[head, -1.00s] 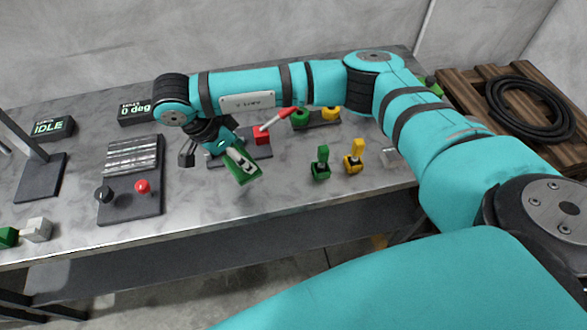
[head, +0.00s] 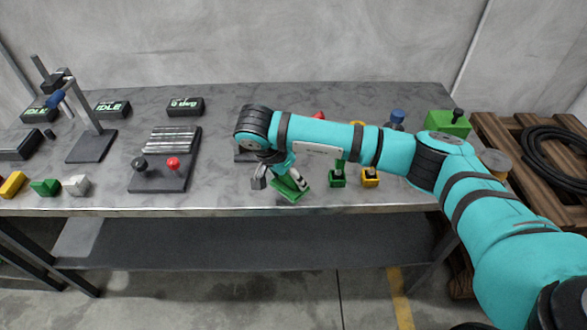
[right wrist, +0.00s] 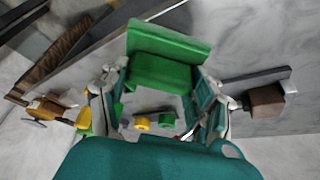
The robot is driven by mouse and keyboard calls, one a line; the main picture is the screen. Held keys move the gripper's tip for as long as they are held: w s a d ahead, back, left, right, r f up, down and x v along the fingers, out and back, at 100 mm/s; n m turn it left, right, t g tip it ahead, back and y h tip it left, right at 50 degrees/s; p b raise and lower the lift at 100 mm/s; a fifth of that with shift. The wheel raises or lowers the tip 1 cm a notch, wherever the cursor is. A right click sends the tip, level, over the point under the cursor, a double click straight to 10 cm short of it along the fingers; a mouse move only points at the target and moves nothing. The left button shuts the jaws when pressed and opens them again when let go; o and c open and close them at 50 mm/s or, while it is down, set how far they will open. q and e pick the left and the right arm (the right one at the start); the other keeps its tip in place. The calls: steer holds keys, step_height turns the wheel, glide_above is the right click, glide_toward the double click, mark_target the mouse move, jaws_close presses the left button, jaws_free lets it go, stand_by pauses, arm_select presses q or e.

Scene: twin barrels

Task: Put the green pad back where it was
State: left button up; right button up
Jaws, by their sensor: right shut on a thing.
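My right gripper (head: 289,176) is shut on the green pad (head: 291,190), a flat green piece held tilted near the front edge of the table. In the right wrist view the green pad (right wrist: 165,65) spans between the two fingertips of the gripper (right wrist: 160,88). In the head view it appears left of a green block with an upright handle (head: 338,180) and a similar yellow block (head: 370,178). Whether the pad touches the table cannot be told. My left gripper is not in view.
A dark panel (head: 150,186) with a black knob and a red button lies to the left. A yellow block (head: 12,185), green block (head: 45,187) and white block (head: 76,184) sit at the front left. A wooden pallet (head: 492,135) with a black coil stands right of the table.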

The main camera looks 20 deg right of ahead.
steer(key=w, duration=0.1)
steer(key=w+d, duration=0.2)
steer(key=shift+w+f+p, duration=0.15)
steer(key=shift+w+p, duration=0.15)
steer(key=shift+p, duration=0.05)
steer(key=shift+w+f, duration=0.1)
step_height(320, 180, down, 3)
steer(key=shift+r+p, duration=0.1)
steer(key=shift+p, duration=0.65)
steer(key=shift+f, duration=0.3)
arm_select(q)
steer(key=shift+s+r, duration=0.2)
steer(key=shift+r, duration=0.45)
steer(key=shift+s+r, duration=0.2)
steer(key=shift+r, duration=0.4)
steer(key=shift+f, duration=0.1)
arm_select(e)
steer(key=shift+f, duration=0.1)
steer(key=o, duration=1.1)
